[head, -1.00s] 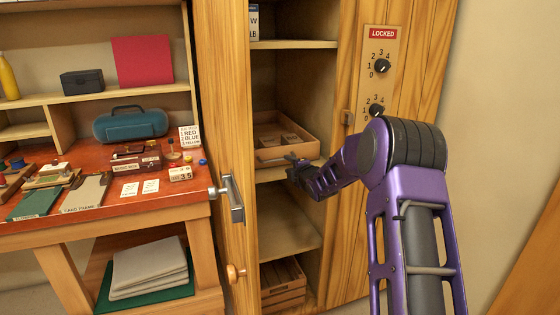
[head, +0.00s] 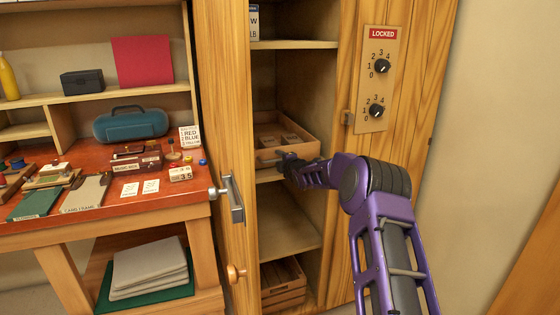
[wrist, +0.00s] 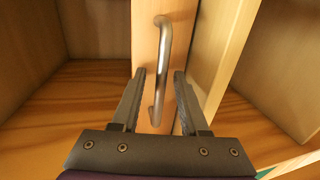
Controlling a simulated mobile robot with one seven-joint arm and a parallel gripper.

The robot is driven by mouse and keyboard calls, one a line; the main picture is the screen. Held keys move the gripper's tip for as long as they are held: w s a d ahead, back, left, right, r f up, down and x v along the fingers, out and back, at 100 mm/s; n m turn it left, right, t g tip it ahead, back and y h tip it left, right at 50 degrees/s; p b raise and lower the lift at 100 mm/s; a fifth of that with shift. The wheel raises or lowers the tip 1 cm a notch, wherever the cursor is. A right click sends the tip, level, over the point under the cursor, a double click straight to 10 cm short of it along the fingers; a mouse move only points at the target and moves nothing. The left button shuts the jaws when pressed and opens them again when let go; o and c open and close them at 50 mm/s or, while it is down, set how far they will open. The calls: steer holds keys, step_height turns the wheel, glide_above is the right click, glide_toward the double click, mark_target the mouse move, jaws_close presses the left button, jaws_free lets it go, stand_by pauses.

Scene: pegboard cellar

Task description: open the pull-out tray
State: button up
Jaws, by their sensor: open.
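The pull-out tray (head: 312,151) is a light wooden tray on a middle shelf of the open cupboard, with small blocks inside it. Its front carries a metal bar handle (head: 268,161), which also shows in the wrist view (wrist: 161,70). My gripper (head: 281,159) is at the tray's front, close to the handle. In the wrist view my gripper (wrist: 158,82) is open, with one finger on each side of the handle's lower part. I cannot tell whether either finger touches it.
The cupboard's open door (head: 226,100) stands at the left, with a metal lever handle (head: 231,198). A panel marked LOCKED with two dials (head: 376,80) is on the right. A slatted crate (head: 283,285) sits below. A cluttered red-topped workbench (head: 100,205) is at the left.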

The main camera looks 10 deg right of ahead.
steer(key=shift+c, duration=0.3)
jaws_close()
stand_by(1.1)
